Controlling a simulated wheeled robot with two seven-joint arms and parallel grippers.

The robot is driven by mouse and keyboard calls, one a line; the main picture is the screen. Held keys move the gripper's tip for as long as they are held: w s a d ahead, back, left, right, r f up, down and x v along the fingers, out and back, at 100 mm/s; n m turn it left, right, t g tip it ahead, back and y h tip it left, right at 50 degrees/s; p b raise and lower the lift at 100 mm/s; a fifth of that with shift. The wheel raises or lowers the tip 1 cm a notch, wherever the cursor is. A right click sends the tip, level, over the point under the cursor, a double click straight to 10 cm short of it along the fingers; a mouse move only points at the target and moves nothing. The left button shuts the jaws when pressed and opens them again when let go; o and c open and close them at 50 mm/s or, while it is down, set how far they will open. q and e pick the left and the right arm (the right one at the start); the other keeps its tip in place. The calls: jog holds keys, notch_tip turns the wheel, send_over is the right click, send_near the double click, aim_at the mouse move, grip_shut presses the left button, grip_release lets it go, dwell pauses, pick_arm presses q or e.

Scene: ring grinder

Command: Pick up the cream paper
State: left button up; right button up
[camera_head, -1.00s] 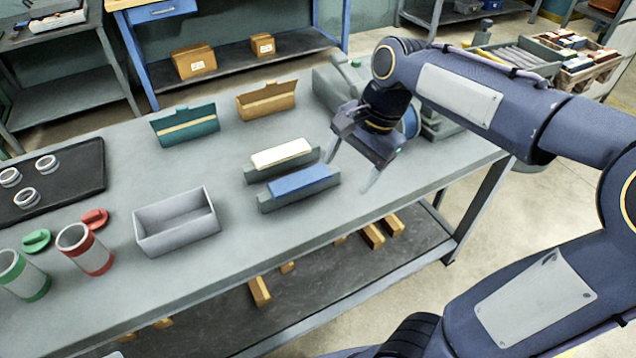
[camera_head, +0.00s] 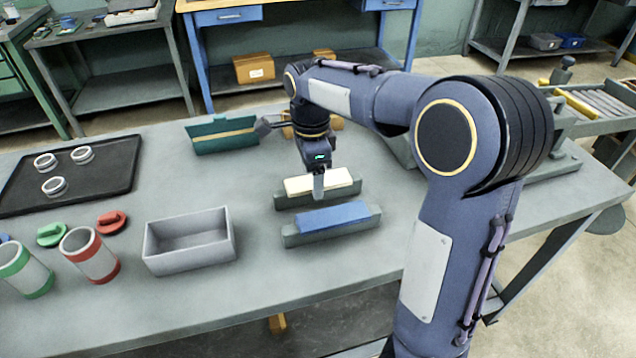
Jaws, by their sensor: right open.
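The cream paper (camera_head: 338,179) is a cream block lying in a grey holder (camera_head: 345,194) in the middle of the bench in the head view. A blue block (camera_head: 335,216) lies in a second grey holder nearer to me. The jaws are open. I cannot tell whether the fingers touch the paper. My left gripper is not in view.
A grey open box (camera_head: 190,262) stands left of the holders. Red (camera_head: 90,255) and green (camera_head: 25,270) cups with loose lids stand further left, beside a black tray (camera_head: 110,180) with rings. A teal holder (camera_head: 222,140) stands behind. Bench space between the box and the holders is clear.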

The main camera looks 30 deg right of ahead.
jog(key=shift+f, duration=0.1)
jog(key=c, duration=1.1)
jog(key=shift+o, duration=0.2)
